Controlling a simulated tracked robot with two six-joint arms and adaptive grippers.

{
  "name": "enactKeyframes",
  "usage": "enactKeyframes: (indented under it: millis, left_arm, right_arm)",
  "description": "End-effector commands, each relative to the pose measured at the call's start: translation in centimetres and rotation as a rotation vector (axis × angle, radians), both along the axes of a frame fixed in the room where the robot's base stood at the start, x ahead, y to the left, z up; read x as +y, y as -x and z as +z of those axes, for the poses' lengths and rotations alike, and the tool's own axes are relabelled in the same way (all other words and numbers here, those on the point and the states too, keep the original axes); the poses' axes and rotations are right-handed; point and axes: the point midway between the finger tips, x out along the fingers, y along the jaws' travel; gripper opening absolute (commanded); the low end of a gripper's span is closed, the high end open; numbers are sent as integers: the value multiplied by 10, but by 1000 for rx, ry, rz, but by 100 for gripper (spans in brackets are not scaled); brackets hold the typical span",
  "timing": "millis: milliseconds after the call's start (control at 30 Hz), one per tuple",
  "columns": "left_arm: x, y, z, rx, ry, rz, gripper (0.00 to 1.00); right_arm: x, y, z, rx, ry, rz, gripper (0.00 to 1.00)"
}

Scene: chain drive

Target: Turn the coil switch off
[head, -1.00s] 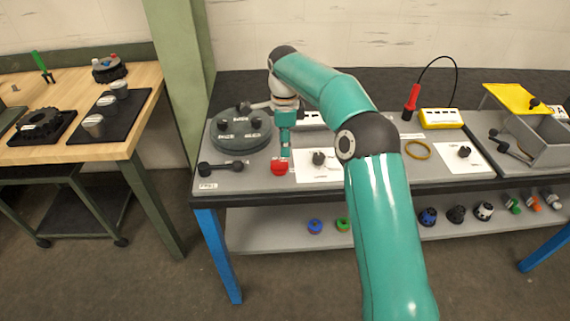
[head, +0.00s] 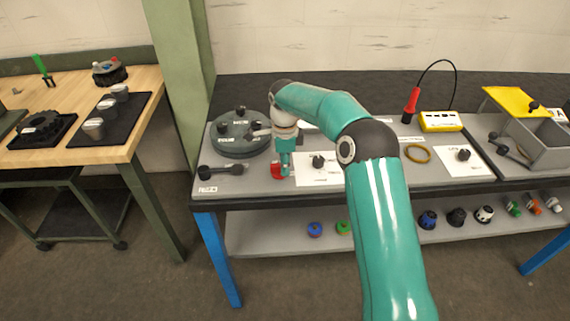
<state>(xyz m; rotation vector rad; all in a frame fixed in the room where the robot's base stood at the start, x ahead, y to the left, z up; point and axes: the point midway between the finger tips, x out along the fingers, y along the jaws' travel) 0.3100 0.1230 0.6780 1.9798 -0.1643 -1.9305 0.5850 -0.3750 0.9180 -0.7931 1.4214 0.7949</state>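A red part (head: 276,171) sits near the front edge of the grey bench, left of a white card. It may be the coil switch, but its label is too small to read. My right gripper (head: 285,170) points down at the red part's right side and hides some of it. I cannot tell whether they touch or whether the fingers are open. A black lever-like handle (head: 222,171) lies to the left, by a small label. My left gripper is not in view.
A round grey disc with black knobs (head: 232,145) stands behind and left of my gripper. White cards with black knobs (head: 463,155), a yellow ring (head: 417,154), a yellow box (head: 440,121) and a grey bin (head: 545,140) are to the right. A wooden table (head: 140,84) is at the left.

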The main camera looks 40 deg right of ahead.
Motion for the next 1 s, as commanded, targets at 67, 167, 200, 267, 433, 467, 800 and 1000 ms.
enactKeyframes:
  millis: [67, 167, 200, 267, 433, 467, 800, 1000]
  left_arm:
    - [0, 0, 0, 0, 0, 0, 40]
    - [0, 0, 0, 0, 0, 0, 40]
    - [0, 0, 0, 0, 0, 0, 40]
    - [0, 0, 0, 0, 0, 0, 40]
    - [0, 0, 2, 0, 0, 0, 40]
    - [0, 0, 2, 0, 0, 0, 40]
    - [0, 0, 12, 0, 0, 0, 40]
    - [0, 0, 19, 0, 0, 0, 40]
  right_arm:
    - [0, 0, 0, -1, 1, 0, 0]
    - [0, 0, 0, -1, 1, 0, 0]
    - [-2, -1, 0, -1, 1, 1, 0]
    - [-1, -1, 0, 0, 1, 3, 0]
    - [0, -1, 1, -1, 2, 25, 0]
    - [0, -2, 1, -1, 3, 33, 0]
    - [-1, -4, 2, 0, 2, 218, 0]
    - [-1, -7, 2, 1, 1, 397, 0]
